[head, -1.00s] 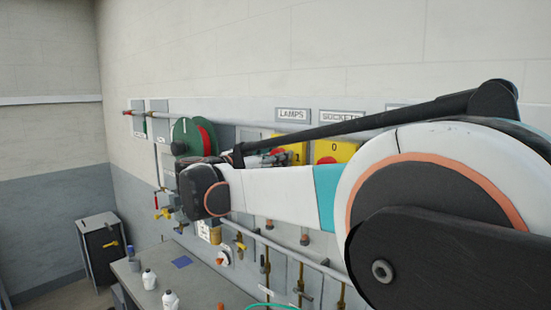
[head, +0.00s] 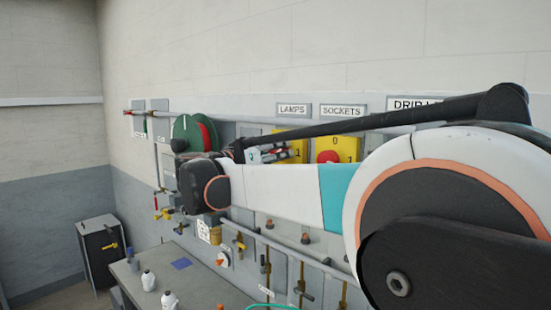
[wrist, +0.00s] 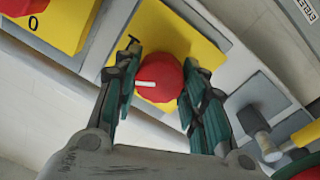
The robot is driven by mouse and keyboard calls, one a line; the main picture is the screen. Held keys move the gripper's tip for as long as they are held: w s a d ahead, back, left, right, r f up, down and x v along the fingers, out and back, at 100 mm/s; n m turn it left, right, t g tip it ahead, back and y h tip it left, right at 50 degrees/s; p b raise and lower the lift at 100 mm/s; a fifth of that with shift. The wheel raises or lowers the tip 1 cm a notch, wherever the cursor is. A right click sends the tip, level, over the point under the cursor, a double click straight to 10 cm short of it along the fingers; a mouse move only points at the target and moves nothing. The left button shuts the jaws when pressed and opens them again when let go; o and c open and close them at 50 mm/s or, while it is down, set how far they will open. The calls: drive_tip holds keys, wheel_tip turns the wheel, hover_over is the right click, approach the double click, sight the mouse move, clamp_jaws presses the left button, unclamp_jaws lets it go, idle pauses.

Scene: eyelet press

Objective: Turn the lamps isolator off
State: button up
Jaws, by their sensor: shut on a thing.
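The lamps isolator is a yellow plate (head: 298,146) under the LAMPS label (head: 294,109) in the head view, partly hidden by my arm. In the wrist view its red round knob (wrist: 160,78) with a white mark sits on the tilted yellow plate (wrist: 188,36). The mark lies almost level in that picture. My gripper (wrist: 158,82) has one finger on each side of the knob and is shut on it. It also shows small in the head view (head: 280,154). The lamps plate's own figures are mostly hidden.
The sockets isolator (head: 347,146), yellow with a red knob, is just right of the lamps one. A green and red wheel (head: 190,134) is to the left. Pipes and valves run below. A bench (head: 205,285) with white bottles stands beneath.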

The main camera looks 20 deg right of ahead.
drive_tip(key=n+b, duration=0.2)
drive_tip(key=n, duration=0.4)
drive_tip(key=shift+f+n, duration=0.1)
drive_tip(key=shift+n, duration=0.3)
drive_tip(key=n+t+b, duration=0.1)
drive_tip(key=n, duration=0.4)
drive_tip(key=shift+n, duration=0.4)
drive_tip(key=o, duration=1.1)
drive_tip(key=shift+c, duration=0.2)
